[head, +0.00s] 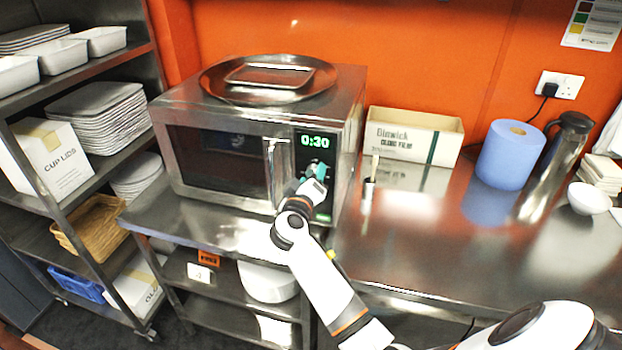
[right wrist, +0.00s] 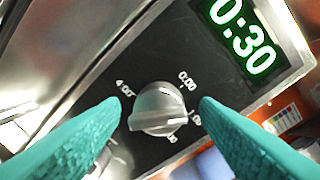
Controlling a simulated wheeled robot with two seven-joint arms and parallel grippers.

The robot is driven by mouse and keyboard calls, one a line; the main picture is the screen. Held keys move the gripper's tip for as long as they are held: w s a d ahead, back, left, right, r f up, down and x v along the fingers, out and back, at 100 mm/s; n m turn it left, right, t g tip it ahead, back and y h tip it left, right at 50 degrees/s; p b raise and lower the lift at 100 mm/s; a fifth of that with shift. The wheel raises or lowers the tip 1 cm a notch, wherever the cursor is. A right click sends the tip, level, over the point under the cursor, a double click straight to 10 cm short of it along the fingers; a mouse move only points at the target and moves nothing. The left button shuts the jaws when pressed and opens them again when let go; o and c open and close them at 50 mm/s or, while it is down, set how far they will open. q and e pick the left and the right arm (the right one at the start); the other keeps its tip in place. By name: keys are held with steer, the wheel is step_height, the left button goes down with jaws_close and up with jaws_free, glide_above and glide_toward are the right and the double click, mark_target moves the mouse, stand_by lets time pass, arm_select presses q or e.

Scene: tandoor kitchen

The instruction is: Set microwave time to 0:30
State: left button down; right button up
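The steel microwave (head: 235,140) stands on the steel counter with its door shut. Its green display (head: 315,142) reads 0:30, and the display (right wrist: 243,38) reads the same in the right wrist view. My right gripper (head: 317,172) is at the control panel. In the right wrist view, its two teal fingers (right wrist: 160,108) stand apart on either side of the grey dial (right wrist: 158,110). Gaps show between the fingers and the dial. Marks such as 0:00 and 4:00 are printed around the dial; some are partly hidden. My left gripper is in neither view.
A round metal tray (head: 215,85) lies on top of the microwave. A film box (head: 412,137), a blue paper roll (head: 510,155), a steel flask (head: 560,150) and a white bowl (head: 588,198) stand to the right. Shelves (head: 75,205) are at the left. The front counter at right is clear.

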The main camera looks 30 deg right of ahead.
steer(key=shift+a, duration=0.1)
steer(key=b+v, duration=0.3)
steer(key=v, duration=0.9)
